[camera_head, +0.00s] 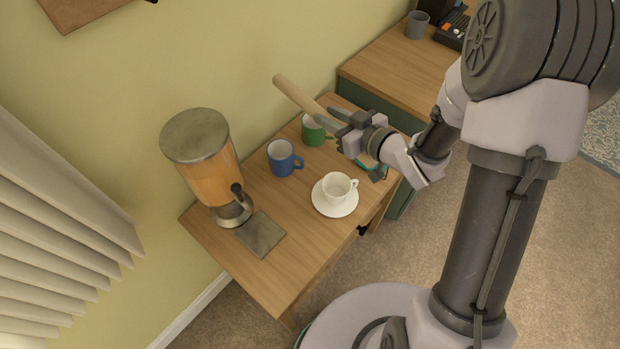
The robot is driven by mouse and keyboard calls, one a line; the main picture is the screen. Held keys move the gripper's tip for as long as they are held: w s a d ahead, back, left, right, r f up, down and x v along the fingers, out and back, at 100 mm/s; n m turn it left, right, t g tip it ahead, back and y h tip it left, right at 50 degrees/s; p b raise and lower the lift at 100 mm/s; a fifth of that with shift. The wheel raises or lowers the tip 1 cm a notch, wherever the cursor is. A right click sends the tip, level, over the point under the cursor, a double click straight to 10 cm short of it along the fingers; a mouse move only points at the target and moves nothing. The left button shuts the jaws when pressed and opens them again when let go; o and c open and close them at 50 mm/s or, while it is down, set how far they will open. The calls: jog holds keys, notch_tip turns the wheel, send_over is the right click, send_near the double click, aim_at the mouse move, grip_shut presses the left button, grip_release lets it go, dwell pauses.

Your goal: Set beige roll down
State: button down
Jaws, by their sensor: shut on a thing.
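A beige roll (297,95), long and thin, is held tilted above the far end of the small wooden table (202,228). My gripper (338,118) is shut on its right end. The roll's left end points up and toward the wall. Part of the roll is hidden behind the gripper's fingers.
A green mug (313,132) stands on the table just below the gripper. A blue mug (281,158), a white cup (336,187) on a saucer (335,208) and a juice dispenser (205,160) stand nearer. A grey cup (417,25) and a dark device (452,30) are on the cabinet (395,70) beside it.

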jog(key=s+a+f+n+g+y+b, duration=0.1)
jog(key=s+a+f+n+b, duration=0.1)
jog(key=f, duration=0.9)
jog(key=shift+s+f+g+y+b, duration=0.35)
jog(key=shift+s+b, duration=0.15)
jog(key=shift+b, duration=0.55)
jog(key=shift+a, duration=0.1)
jog(key=shift+f+b, duration=0.6)
jog(key=c, duration=1.1)
grip_release()
jog(key=shift+r, duration=0.15)
